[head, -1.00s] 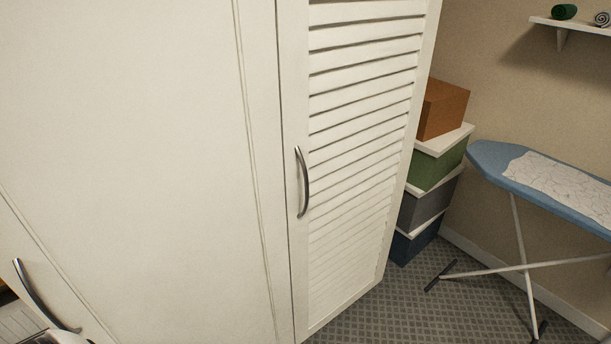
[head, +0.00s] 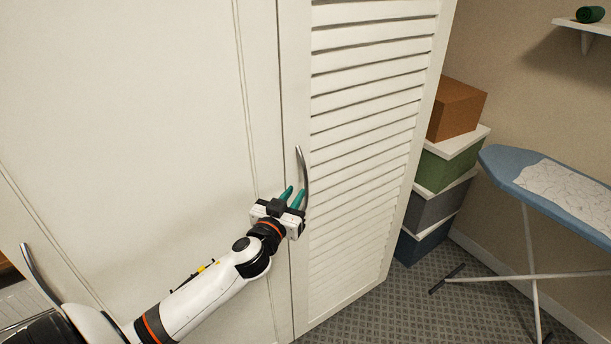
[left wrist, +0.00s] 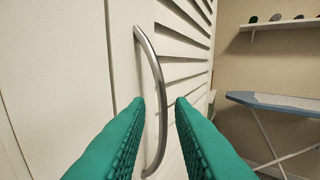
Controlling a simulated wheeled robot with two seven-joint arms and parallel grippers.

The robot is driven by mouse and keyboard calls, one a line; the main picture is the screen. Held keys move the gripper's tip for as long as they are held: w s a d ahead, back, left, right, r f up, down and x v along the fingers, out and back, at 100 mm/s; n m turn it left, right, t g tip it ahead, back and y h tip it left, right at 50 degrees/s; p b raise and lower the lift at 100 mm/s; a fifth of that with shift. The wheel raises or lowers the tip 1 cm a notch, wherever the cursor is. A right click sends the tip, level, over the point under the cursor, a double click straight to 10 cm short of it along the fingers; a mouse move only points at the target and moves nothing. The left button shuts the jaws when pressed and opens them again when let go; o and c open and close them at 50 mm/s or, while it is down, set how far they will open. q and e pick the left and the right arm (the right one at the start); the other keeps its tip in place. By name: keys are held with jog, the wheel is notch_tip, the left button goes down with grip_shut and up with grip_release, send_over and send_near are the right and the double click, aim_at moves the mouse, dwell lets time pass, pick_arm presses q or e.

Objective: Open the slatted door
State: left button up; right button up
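The white slatted door (head: 365,110) stands closed in the head view, its curved metal handle (head: 304,170) upright near its left edge. My left gripper (head: 293,194), with green fingers, is at the lower half of that handle. In the left wrist view the handle (left wrist: 151,70) runs down between the two open fingers (left wrist: 158,108). The fingers are apart, with a gap on each side of the bar, and the right finger overlaps the slatted door (left wrist: 192,45). The right gripper is not in view.
A plain white panel (head: 130,120) is left of the door, with another curved handle (head: 38,275) low at left. Stacked boxes (head: 440,165) stand right of the door. A blue ironing board (head: 510,172) is further right. Patterned floor (head: 365,318) lies clear before the door.

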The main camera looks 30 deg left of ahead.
aim_at(304, 180)
pick_arm(q)
jog(key=w, duration=0.2)
jog(key=w+a+p, duration=0.1)
jog(key=w, duration=0.4)
jog(key=shift+w+a, duration=0.3)
jog(key=shift+c, duration=0.2)
grip_shut()
